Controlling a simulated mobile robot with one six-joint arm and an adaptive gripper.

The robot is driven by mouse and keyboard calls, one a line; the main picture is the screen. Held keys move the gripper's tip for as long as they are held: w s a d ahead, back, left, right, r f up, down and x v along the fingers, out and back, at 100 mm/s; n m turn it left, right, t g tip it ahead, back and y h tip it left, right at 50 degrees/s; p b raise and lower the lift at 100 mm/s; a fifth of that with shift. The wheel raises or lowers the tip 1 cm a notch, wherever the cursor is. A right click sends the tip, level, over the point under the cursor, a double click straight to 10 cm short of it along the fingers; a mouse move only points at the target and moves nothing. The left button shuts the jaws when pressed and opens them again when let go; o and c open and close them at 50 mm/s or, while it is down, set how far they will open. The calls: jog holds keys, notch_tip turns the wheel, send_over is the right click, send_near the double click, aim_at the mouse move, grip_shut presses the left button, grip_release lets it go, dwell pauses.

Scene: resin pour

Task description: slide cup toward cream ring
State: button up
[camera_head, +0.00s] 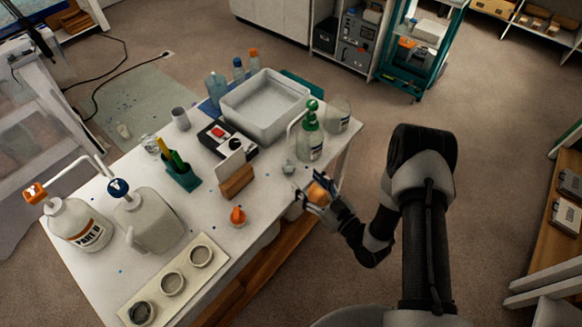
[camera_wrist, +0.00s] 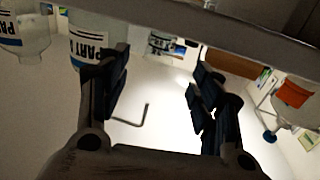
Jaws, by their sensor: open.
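A cream board (camera_head: 187,269) at the table's front left carries three round rings; the nearest ring (camera_head: 141,313) looks darker inside. A taller grey cup (camera_head: 181,118) stands farther back.
The green-pump bottle (camera_head: 310,135) stands close behind the gripper. Two jugs, one with an orange pump (camera_head: 78,226) and one with a blue pump (camera_head: 150,220), stand at left. An orange knob-like object (camera_head: 238,215) and wooden card holder (camera_head: 236,182) occupy the middle.

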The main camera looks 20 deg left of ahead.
aim_at(293, 170)
jog(key=b+x, duration=0.1)
jog(key=x, duration=0.8)
jog(key=shift+w+a+b, duration=0.15)
jog(key=shift+a+b, duration=0.1)
jog(key=shift+b, duration=0.15)
jog(key=shift+c, duration=0.4)
jog(key=c, duration=1)
